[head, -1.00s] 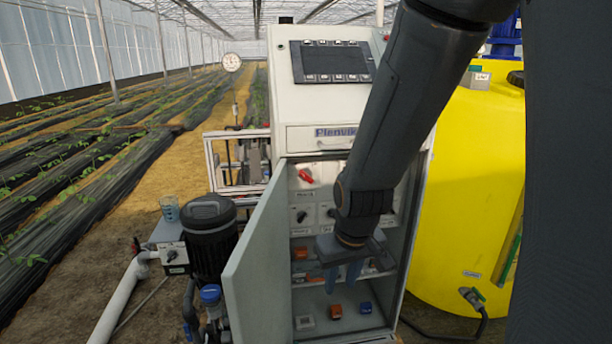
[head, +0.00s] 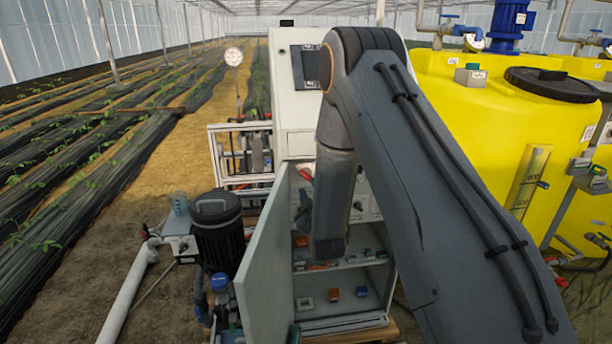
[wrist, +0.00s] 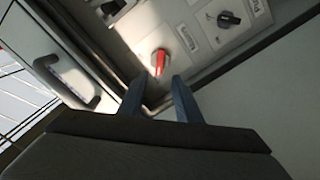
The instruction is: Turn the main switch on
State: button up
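The red switch handle (wrist: 160,62), which I take as the main switch, sits on a pale panel inside the open cabinet (head: 293,100). It lies just beyond my gripper's fingertips (wrist: 158,82) in the wrist view. The two blue-grey fingers are spread apart with nothing between them, and no contact with the handle shows. In the head view only a small bit of the red handle (head: 306,173) shows beside my arm. My arm covers much of the panel there, and the fingertips cannot be made out.
The open cabinet door (head: 262,262) stands to the left of my arm. A black knob (wrist: 229,19) sits beside the red handle. Small orange and blue parts lie on the cabinet's lower shelf. A black pump (head: 218,232) stands left, a yellow tank (head: 470,130) right.

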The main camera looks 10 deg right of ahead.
aim_at(305, 176)
jog(key=shift+w+d+p, duration=0.2)
jog(key=shift+w+p, duration=0.85)
jog(key=shift+w, duration=2.8)
grip_shut()
